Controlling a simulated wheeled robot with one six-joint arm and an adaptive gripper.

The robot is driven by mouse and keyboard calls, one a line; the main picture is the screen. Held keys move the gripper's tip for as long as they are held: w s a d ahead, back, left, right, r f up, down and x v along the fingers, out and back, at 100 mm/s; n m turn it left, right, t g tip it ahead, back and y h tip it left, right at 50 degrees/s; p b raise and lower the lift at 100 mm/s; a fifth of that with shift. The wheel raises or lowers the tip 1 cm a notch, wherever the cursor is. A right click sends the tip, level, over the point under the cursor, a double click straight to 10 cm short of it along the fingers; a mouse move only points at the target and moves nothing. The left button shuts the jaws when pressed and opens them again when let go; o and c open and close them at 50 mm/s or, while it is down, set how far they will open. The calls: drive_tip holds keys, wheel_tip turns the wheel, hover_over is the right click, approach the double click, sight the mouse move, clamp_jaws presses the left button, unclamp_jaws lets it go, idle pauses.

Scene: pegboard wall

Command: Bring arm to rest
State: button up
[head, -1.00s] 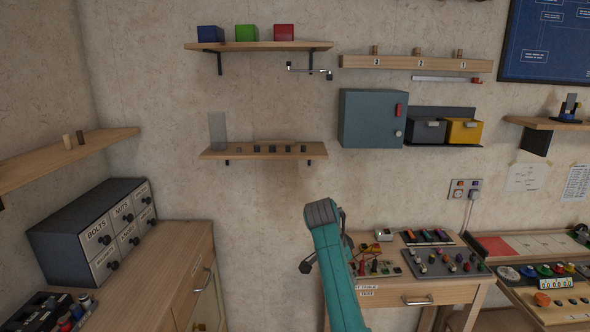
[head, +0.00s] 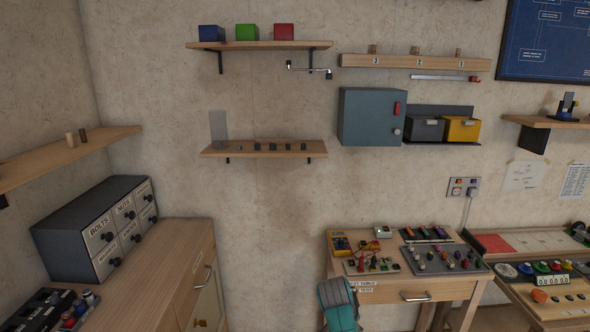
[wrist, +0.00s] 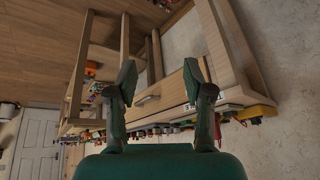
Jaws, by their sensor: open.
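My gripper (wrist: 160,88) shows in the wrist view with its two dark fingers spread apart and nothing between them. In that view the room appears turned over, with a wooden table frame (wrist: 232,55) beyond the fingers. In the head view only a teal part of my arm shows low in the picture, in front of the test table (head: 420,286); the gripper itself is not seen there.
The test table holds a yellow multimeter (head: 341,244), a circuit board and a grey panel of knobs (head: 443,259). A wooden cabinet (head: 170,262) with a drawer unit (head: 95,232) stands at left.

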drive_tip(key=s+d+f+n+t+y, duration=0.2)
drive_tip(key=s+f+n+t, duration=0.25)
drive_tip(key=s+f, duration=1.55)
drive_tip(key=s+r+n, duration=0.2)
drive_tip(key=s, duration=1.1)
drive_tip(key=s+r+n+t+y, duration=0.15)
drive_tip(key=s+r, duration=0.25)
drive_tip(key=s, duration=0.4)
drive_tip(key=s+r+t, duration=0.2)
drive_tip(key=s+r, duration=0.2)
drive_tip(key=s, duration=0.3)
drive_tip(key=s+r+n+t, duration=0.1)
drive_tip(key=s+r, duration=0.5)
drive_tip(key=r, duration=0.2)
drive_tip(key=s+r+n+t, duration=0.1)
drive_tip(key=s+r, duration=0.5)
drive_tip(key=r, duration=0.3)
drive_tip(key=shift+s+d+r+t, duration=0.15)
drive_tip(key=shift+d+r+t, duration=0.05)
drive_tip(key=shift+d+t, duration=0.2)
